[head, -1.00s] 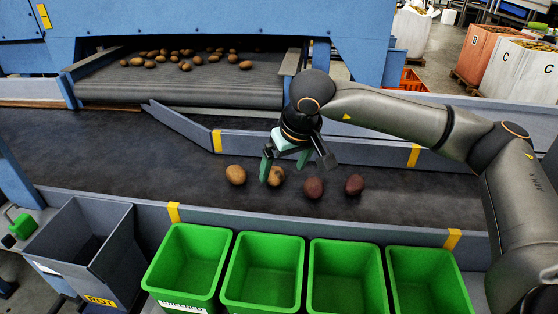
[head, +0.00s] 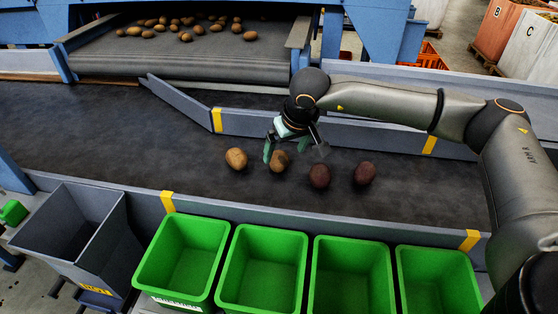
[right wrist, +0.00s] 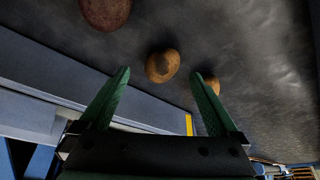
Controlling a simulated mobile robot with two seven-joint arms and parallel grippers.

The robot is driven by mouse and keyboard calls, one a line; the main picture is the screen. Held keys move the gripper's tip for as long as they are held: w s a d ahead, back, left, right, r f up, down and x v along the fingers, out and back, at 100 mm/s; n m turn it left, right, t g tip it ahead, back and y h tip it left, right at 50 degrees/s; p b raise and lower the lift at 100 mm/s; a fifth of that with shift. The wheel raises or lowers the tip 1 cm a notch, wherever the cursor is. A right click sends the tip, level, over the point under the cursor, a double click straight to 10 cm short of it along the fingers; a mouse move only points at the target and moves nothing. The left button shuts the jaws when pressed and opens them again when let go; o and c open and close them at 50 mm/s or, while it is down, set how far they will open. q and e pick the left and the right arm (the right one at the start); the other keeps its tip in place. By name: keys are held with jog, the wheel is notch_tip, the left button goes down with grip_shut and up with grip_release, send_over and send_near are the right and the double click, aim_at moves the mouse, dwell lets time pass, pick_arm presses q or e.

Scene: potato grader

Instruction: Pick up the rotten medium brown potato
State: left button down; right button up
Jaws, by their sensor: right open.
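A brown potato (head: 279,161) lies on the dark belt (head: 110,135), second from the left in a row. In the right wrist view this potato (right wrist: 162,66) shows a dark patch and sits beyond the fingertips, between their lines. My right gripper (head: 295,152) is open and empty, just above and behind it, apart from it. Its green fingers (right wrist: 160,78) spread wide in the wrist view. Another brown potato (head: 236,159) lies to the left; in the wrist view it (right wrist: 210,82) is partly hidden by the right finger. My left gripper is not in view.
Two dark reddish potatoes (head: 319,176) (head: 365,173) lie to the right on the belt. Green bins (head: 262,262) and a grey ROT bin (head: 75,230) stand along the front. A grey guide rail (head: 330,140) runs behind the gripper. More potatoes lie on the rear conveyor (head: 180,68).

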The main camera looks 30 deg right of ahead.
aim_at(281, 157)
jog(key=x, duration=0.5)
jog(key=shift+w+a+f, duration=0.1)
jog(key=shift+w+a, duration=0.05)
jog(key=shift+w, duration=0.05)
jog(key=c, duration=1.5)
notch_tip(281, 157, up, 10)
jog(key=shift+r, duration=0.1)
